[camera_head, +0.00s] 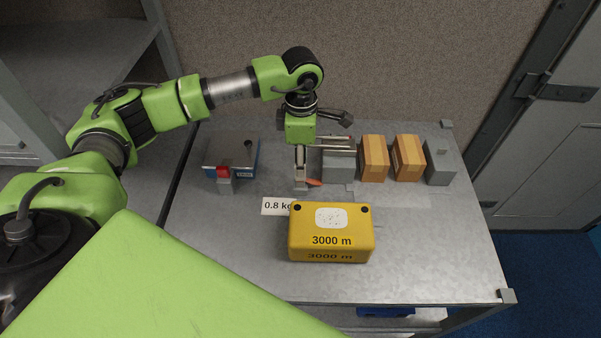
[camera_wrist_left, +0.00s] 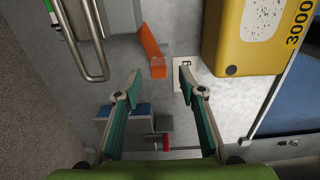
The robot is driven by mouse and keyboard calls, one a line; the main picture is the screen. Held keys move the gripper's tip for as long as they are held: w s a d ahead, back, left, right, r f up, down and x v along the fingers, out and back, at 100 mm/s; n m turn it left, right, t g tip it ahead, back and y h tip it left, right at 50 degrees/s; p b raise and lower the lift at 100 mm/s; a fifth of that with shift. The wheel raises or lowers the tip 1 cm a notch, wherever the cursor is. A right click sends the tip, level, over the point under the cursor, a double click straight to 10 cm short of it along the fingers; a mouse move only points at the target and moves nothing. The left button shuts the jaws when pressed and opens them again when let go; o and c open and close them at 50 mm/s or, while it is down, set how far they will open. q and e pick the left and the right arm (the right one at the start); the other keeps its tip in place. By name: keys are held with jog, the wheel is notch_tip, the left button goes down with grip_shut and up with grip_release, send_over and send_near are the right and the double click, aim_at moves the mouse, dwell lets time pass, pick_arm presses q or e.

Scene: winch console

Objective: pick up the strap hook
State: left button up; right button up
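An orange strap piece (camera_head: 314,182), which I take to be the strap hook, lies on the grey bench top; only a small part shows in the head view. My right gripper is not in view.
A yellow "3000 m" block (camera_head: 330,248) and a "0.8 kg" label (camera_head: 275,206) are nearby. A blue-grey box (camera_head: 232,150) with a red part stands left. Grey metal bars (camera_wrist_left: 88,45) rise close by. Wooden blocks (camera_head: 374,158) stand right. The bench's right front is clear.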

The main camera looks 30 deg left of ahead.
pick_arm(q)
jog(key=shift+f+p, duration=0.55)
notch_tip(320, 180, down, 4)
jog(key=shift+r+p, duration=0.25)
jog(key=shift+p, duration=0.6)
jog(key=shift+f, duration=0.45)
jog(key=shift+w, duration=0.1)
grip_shut()
